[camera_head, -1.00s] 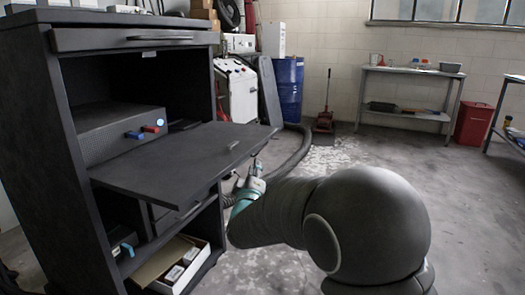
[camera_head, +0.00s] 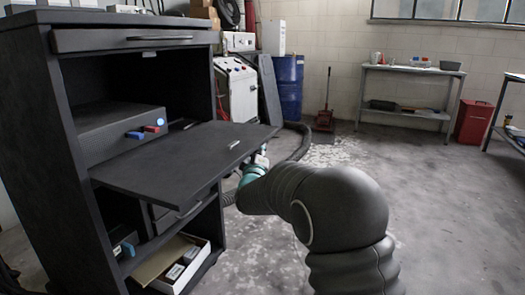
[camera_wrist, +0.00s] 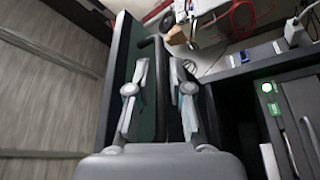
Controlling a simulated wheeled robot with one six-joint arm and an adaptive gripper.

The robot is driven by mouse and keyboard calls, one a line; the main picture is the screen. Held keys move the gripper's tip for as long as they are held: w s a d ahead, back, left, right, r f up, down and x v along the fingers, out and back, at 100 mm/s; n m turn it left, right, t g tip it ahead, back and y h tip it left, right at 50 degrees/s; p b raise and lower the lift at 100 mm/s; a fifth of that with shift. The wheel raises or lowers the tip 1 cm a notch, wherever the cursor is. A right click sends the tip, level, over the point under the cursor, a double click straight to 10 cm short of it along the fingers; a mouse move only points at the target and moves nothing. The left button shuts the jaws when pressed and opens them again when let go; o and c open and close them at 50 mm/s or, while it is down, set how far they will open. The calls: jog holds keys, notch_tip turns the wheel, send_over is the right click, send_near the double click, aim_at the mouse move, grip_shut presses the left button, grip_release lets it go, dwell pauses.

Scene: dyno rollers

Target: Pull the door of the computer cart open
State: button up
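The black computer cart (camera_head: 25,110) stands at the left in the head view, with a flat dark panel (camera_head: 185,158) jutting out from its middle. My arm reaches under the right end of this panel, and my gripper is largely hidden there. In the wrist view, the two fingers of my gripper (camera_wrist: 160,88) stand apart, on either side of a black bar-like handle (camera_wrist: 161,75). A dark panel edge (camera_wrist: 119,62) lies just left of the fingers. I cannot tell whether either finger touches the handle.
A device with a green light (camera_wrist: 266,87) shows at the right of the wrist view. The cart has a top drawer (camera_head: 130,40) and an open box (camera_head: 180,262) low down. A blue drum (camera_head: 288,85) and shelf table (camera_head: 408,72) stand behind.

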aim_at(259, 138)
grip_shut()
jog(key=shift+n, duration=0.6)
notch_tip(259, 138, up, 5)
jog(key=p, duration=0.4)
jog(key=shift+r, duration=0.15)
jog(key=shift+o, duration=0.8)
grip_release()
